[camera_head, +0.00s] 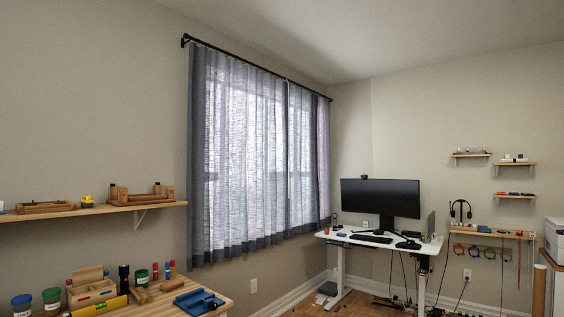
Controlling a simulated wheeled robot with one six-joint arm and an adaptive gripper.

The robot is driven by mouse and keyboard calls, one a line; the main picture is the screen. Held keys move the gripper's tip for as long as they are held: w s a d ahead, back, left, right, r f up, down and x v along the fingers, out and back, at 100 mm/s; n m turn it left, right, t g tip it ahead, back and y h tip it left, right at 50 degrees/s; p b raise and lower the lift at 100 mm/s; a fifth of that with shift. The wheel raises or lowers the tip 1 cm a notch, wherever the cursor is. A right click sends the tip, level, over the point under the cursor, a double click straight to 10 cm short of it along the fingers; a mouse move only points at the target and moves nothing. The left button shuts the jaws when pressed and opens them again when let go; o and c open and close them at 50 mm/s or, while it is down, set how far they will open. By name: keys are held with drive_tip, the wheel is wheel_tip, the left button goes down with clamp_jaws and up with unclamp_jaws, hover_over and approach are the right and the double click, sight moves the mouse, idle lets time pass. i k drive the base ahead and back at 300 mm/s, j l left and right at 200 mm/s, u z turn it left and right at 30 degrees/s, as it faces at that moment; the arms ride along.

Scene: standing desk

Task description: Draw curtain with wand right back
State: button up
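A sheer grey curtain (240,150) with darker side and bottom bands hangs across the window from a dark rod (262,67). It spans almost the full rod, and daylight shows through it. A narrower right-hand part (309,150) hangs beyond a vertical dark band near the middle. A thin pale upright line, which looks like the wand (289,140), hangs at that band from near the rod to below mid-height. Its lower end is hard to make out. My gripper is not in view.
A workbench (222,299) with jars, tools and a blue tray stands at lower left. A wooden wall shelf (95,212) is above it. A white standing desk (375,241) with a monitor (380,197) stands right of the curtain. Some floor shows between bench and desk.

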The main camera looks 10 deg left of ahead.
sight(281, 121)
drive_tip(key=i+j+u, duration=0.15)
drive_tip(key=i+j, duration=0.85)
drive_tip(key=j, duration=0.15)
drive_tip(key=i, duration=0.55)
drive_tip(key=i+j+z, duration=0.1)
drive_tip(key=i, duration=0.45)
drive_tip(key=i+j, duration=0.1)
drive_tip(key=i, duration=0.45)
drive_tip(key=z, duration=0.05)
